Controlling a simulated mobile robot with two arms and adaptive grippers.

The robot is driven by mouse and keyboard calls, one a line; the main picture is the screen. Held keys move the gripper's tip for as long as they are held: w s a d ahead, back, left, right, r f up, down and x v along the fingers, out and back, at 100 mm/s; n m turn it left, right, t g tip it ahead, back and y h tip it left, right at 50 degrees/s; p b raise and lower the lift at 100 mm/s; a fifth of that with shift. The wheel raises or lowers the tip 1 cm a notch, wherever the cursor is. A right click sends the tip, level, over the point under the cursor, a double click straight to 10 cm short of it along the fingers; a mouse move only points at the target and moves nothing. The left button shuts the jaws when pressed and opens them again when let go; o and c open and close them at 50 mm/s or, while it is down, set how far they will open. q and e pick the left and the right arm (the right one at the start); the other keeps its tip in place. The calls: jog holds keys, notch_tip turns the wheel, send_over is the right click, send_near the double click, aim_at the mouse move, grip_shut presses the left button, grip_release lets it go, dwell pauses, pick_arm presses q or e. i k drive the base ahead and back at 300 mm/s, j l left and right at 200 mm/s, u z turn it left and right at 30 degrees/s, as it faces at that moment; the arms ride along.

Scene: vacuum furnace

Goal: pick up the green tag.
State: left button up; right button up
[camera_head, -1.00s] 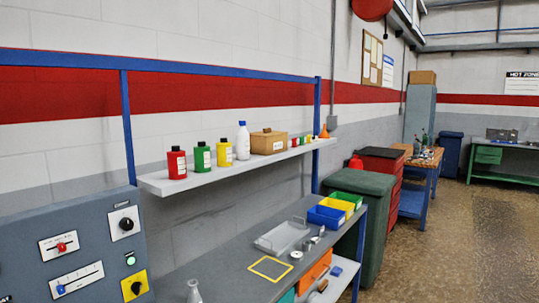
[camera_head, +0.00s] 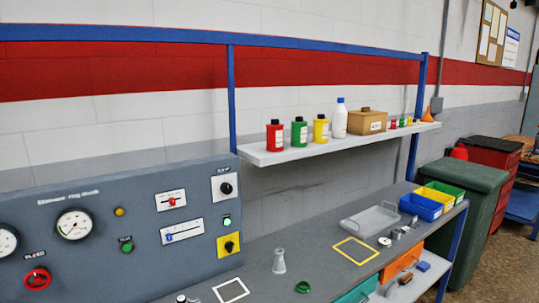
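A small green object (camera_head: 303,287) lies on the grey workbench (camera_head: 320,262) near its front edge, at the bottom of the head view. It looks flat and roundish, and may be the green tag, but it is too small to be sure. A white-outlined square (camera_head: 231,291) is marked on the bench to its left, and a yellow-outlined square (camera_head: 356,251) to its right. Neither of my grippers shows in the view.
A glass flask (camera_head: 279,261) stands behind the green object. A grey tray (camera_head: 370,222) and blue bin (camera_head: 420,207) stand farther right. A grey control panel (camera_head: 100,250) fills the left. A shelf (camera_head: 340,138) with bottles hangs above the bench.

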aim_at(402, 122)
jog(key=j+u, duration=0.1)
jog(key=u, duration=0.25)
jog(key=i+u, duration=0.1)
jog(key=u, duration=0.3)
jog(key=j+u, duration=0.15)
jog(key=u, duration=0.2)
jog(key=z, duration=2.05)
jog(key=i+j, duration=0.05)
